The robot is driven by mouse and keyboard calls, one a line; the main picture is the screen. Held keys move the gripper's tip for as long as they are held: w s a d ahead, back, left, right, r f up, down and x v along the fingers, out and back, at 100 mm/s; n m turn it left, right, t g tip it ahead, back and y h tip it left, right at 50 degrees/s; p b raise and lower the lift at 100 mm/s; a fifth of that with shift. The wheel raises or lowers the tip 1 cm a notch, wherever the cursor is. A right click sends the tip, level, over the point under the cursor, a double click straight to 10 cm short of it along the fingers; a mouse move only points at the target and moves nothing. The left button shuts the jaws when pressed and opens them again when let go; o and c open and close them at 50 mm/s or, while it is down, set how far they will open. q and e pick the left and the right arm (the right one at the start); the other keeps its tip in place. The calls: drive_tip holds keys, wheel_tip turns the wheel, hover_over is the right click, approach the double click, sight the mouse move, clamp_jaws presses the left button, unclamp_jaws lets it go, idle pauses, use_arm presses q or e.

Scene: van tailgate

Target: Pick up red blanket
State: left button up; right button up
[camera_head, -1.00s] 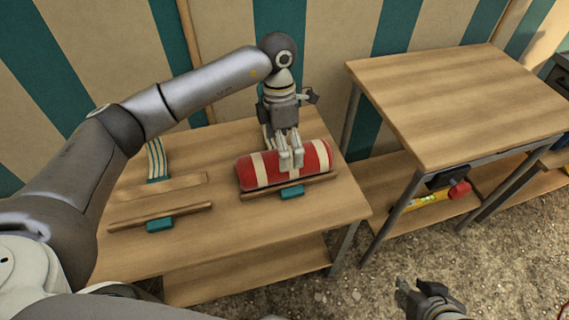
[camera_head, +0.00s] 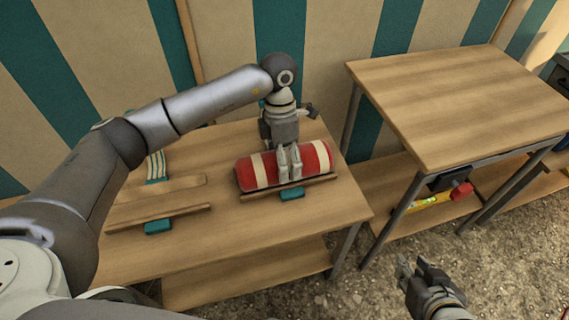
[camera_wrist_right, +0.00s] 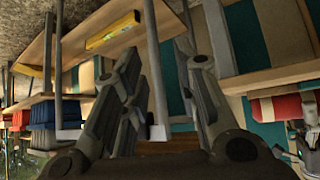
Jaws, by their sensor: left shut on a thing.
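The red blanket (camera_head: 257,172) is a roll with cream stripes. It lies on a wooden holder with a teal base on the left table. My left gripper (camera_head: 289,176) reaches down from above and is shut on the middle of the roll, hiding part of it. The blanket still appears to rest on the holder. It also shows at the right of the right wrist view (camera_wrist_right: 275,108). My right gripper (camera_head: 410,268) is above the ground in front of the tables. In the right wrist view its fingers (camera_wrist_right: 158,55) are apart, with nothing between them.
A second wooden holder (camera_head: 160,217) with a teal base sits empty at the left of the table. The taller table (camera_head: 460,100) on the right has a bare top. A yellow level (camera_head: 432,203) and a red-ended tool (camera_head: 462,189) are below it.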

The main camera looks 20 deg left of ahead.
use_arm(q)
drive_tip(key=shift+c, duration=0.9)
drive_tip(key=shift+r, duration=0.1)
